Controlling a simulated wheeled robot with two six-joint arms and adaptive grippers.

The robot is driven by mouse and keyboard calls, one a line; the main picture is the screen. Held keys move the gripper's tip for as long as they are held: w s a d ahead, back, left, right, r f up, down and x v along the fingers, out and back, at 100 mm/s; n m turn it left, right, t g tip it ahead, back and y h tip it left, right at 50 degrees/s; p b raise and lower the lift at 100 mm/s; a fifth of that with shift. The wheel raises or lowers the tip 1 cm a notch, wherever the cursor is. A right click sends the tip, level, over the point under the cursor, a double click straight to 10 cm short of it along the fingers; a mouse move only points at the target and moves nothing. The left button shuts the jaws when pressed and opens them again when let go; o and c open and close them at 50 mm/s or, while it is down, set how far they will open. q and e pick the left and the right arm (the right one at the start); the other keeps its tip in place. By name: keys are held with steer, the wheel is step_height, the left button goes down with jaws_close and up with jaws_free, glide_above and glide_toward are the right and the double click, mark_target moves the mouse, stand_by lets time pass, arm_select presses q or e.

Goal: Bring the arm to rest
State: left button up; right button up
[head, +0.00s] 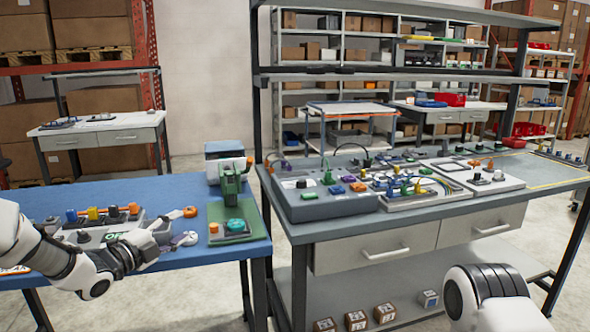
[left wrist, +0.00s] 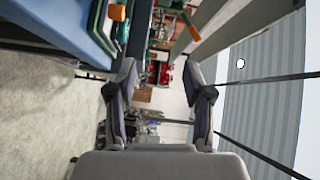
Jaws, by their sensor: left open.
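My left arm comes in from the left in the head view, above the blue table (head: 60,200). Its gripper (head: 187,227) points right, over the right half of that table. In the left wrist view the two fingers of the left gripper (left wrist: 160,72) stand wide apart with nothing between them. Of my right arm only a white and black rounded part shows at the bottom right of the head view; its gripper is out of view.
A green device (head: 233,230) stands on the blue table's right end, just right of the left gripper. A grey control panel (head: 90,232) lies behind the left arm. A grey workbench (head: 345,232) with panels stands to the right. A floor gap separates the tables.

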arm_select(q)
steer(key=s+d+f+n+g+y+p, duration=0.1)
steer(key=s+d+f+n+g+p, duration=0.15)
steer(key=s+f, duration=0.5)
steer(key=s+d+f+n+g+y+p, duration=0.1)
steer(key=s+d+f+n+g, duration=0.2)
steer(key=f, duration=0.8)
steer(key=s+d+f+n+g+y+p, duration=0.1)
steer(key=s+d+f+g+p, duration=0.1)
steer(key=s+f, duration=0.55)
steer(key=s+a+f+n+g+y, duration=0.1)
steer(key=s+f+n+g+y, duration=0.1)
steer(key=s+n, duration=0.3)
steer(key=s+a+f+n+g+y, duration=0.1)
steer(key=s+n, duration=0.5)
steer(key=s, duration=0.8)
steer(key=s+a+f+n+g+y+p, duration=0.1)
steer(key=s+f+n+g, duration=0.3)
steer(key=s, duration=0.5)
steer(key=shift+s+a+f+n+g+y, duration=0.15)
steer(key=shift+a+f+n+g+y, duration=0.15)
steer(key=shift+a+n+g+y, duration=0.45)
arm_select(e)
step_height(320, 180, up, 7)
steer(key=shift+w+f, duration=0.2)
steer(key=shift+w, duration=0.1)
